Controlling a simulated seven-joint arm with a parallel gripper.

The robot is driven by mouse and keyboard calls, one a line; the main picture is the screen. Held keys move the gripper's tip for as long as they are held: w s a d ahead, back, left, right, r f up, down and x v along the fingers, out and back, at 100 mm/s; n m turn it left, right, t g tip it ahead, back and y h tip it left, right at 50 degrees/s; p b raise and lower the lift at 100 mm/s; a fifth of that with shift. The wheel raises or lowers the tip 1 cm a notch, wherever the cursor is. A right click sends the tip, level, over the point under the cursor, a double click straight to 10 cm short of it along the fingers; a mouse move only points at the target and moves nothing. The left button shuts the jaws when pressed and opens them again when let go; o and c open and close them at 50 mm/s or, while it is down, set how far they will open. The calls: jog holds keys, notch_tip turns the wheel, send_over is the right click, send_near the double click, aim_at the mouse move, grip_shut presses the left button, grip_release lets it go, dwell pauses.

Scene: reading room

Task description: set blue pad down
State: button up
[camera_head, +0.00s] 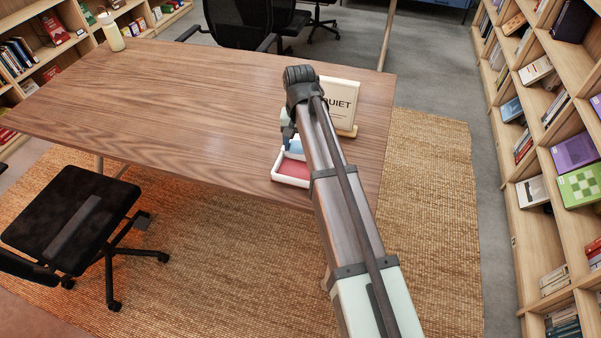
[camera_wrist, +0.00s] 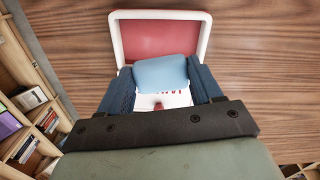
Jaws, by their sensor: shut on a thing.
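The blue pad (camera_wrist: 160,74) is between the two dark fingers of my gripper (camera_wrist: 163,82) in the wrist view, and the gripper is shut on it. In the head view a small part of the blue pad (camera_head: 296,147) shows beside my gripper (camera_head: 290,138), with the rest hidden by the arm. A tray (camera_wrist: 116,42) with a white rim and red floor lies beyond the pad in the wrist view. In the head view this tray (camera_head: 276,175) is at the table's near right edge. I cannot tell whether the pad touches the tray.
A "QUIET" sign (camera_head: 345,100) stands on the table just right of my arm. A white piece with red marks (camera_wrist: 175,99) shows below the pad. The wooden table (camera_head: 180,100) is mostly clear, with a pale bottle (camera_head: 112,36) at its far left. Chairs and bookshelves stand around.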

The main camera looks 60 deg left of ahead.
aim_at(300, 174)
jog(key=shift+f+m, duration=0.1)
jog(key=shift+m, duration=1.1)
jog(key=shift+f, duration=4.9)
jog(key=shift+f, duration=0.1)
jog(key=o, duration=1)
notch_tip(300, 174, up, 12)
jog(key=shift+r, duration=0.1)
